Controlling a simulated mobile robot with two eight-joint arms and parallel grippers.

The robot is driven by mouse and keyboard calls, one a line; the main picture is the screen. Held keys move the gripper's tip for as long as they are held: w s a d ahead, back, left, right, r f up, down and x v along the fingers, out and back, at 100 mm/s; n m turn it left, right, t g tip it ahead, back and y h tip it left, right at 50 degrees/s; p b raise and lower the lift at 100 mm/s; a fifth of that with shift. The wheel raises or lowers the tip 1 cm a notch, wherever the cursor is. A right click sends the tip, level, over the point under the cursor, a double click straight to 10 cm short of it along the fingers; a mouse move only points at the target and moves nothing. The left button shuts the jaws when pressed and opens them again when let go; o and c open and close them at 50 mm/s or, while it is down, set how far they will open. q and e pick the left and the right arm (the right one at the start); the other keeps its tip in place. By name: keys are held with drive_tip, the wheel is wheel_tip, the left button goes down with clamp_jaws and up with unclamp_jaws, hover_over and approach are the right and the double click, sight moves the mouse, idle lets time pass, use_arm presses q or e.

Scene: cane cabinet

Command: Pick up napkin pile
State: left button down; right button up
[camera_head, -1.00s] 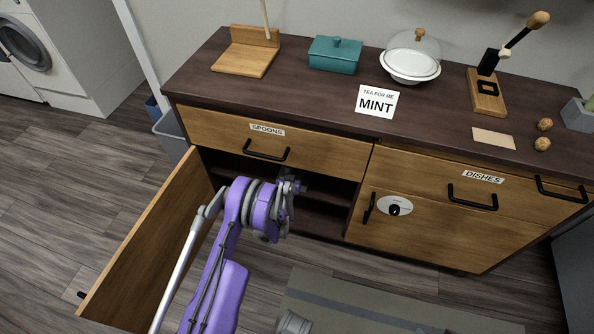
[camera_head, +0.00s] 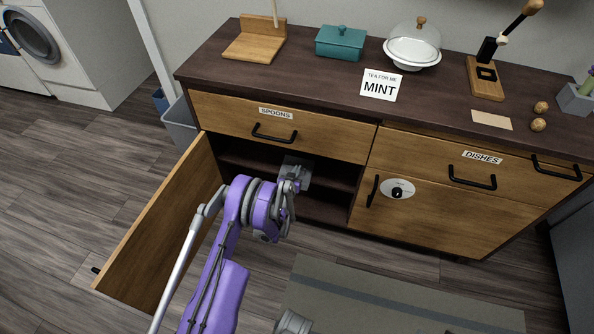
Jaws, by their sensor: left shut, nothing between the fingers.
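My left gripper (camera_head: 297,173) is at the end of my purple and grey arm, in front of the open left compartment of the wooden cabinet (camera_head: 282,130). It is shut and empty, and partly hidden by the wrist. Dark shelves (camera_head: 341,176) show behind and beside it. I cannot make out a napkin pile for sure; the arm covers part of the compartment. A flat beige rectangle (camera_head: 491,120) lies on the countertop at the right, but I cannot tell what it is.
The open cabinet door (camera_head: 160,225) stands out to the left of my arm. The closed spoons drawer (camera_head: 290,128) is above the compartment. On the countertop are a teal box (camera_head: 340,43), a domed dish (camera_head: 412,48) and a mint sign (camera_head: 381,85). A rug (camera_head: 390,295) lies in front.

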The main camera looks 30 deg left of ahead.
use_arm(q)
drive_tip(key=shift+f, duration=0.35)
